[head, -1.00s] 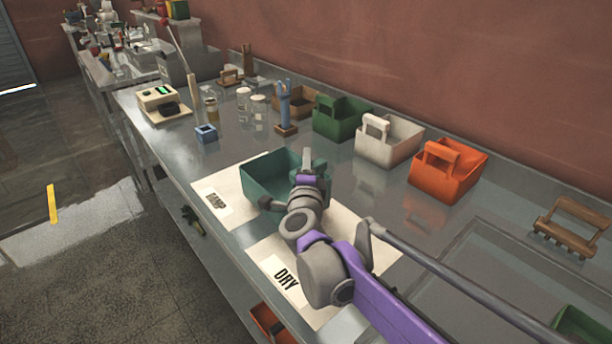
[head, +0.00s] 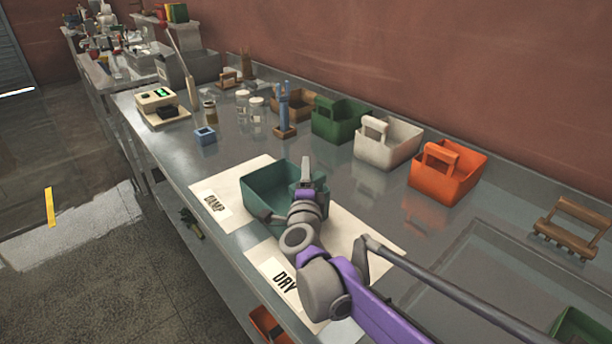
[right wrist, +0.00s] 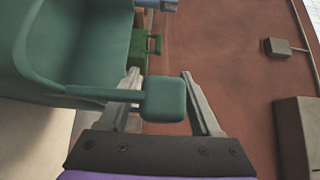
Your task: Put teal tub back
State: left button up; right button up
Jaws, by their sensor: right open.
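The teal tub (head: 262,198) is at the pale DAMP mat (head: 235,180); my right arm covers part of its near side. My right gripper (head: 288,194) is at the tub's right side. In the right wrist view, the tub (right wrist: 85,50) fills the upper left, and its teal block-like grip (right wrist: 165,99) lies between the spread fingers of my right gripper (right wrist: 160,77). A gap shows on the right finger's side; whether the left finger touches is unclear. My left gripper is not in view.
A DRY mat (head: 268,262) lies nearer, partly under my arm. Green (head: 335,122), white (head: 390,147) and orange (head: 447,178) tubs stand along the back. A blue stand (head: 284,112), jars (head: 250,104) and a scale (head: 160,105) stand further left.

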jog(key=shift+r, duration=0.25)
jog(key=s+a, duration=0.1)
jog(key=s, duration=1.1)
jog(key=shift+a+f, duration=0.1)
jog(key=shift+f, duration=0.05)
